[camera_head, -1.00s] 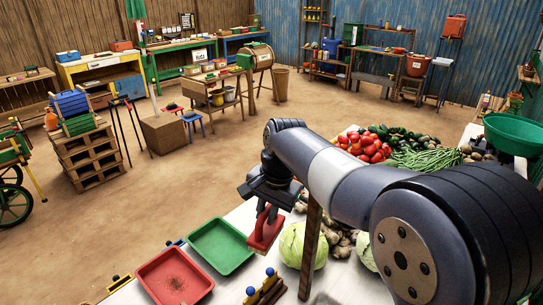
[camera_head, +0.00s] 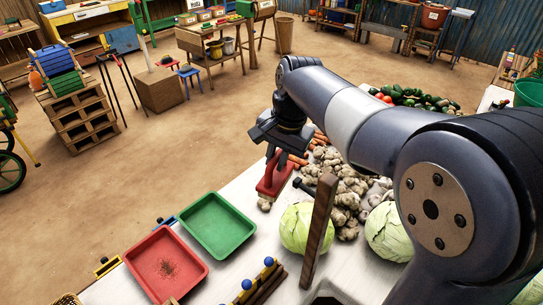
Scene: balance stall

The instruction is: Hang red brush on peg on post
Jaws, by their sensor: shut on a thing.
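My gripper (camera_head: 281,150) is shut on the red brush (camera_head: 273,178), which hangs below the jaws above the far part of the white table. The brush is a red piece with a flat lower part; its bristles are hard to make out. A brown wooden post (camera_head: 318,232) stands upright on the table, to the right of and nearer than the brush. A dark peg (camera_head: 303,186) seems to stick out from the post's upper left side. The brush is apart from the peg, a little to its left in the picture.
A green tray (camera_head: 250,231) and a red tray (camera_head: 203,270) with brown debris lie left of the post. A rack with blue-knobbed weights (camera_head: 262,283) is at the front.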

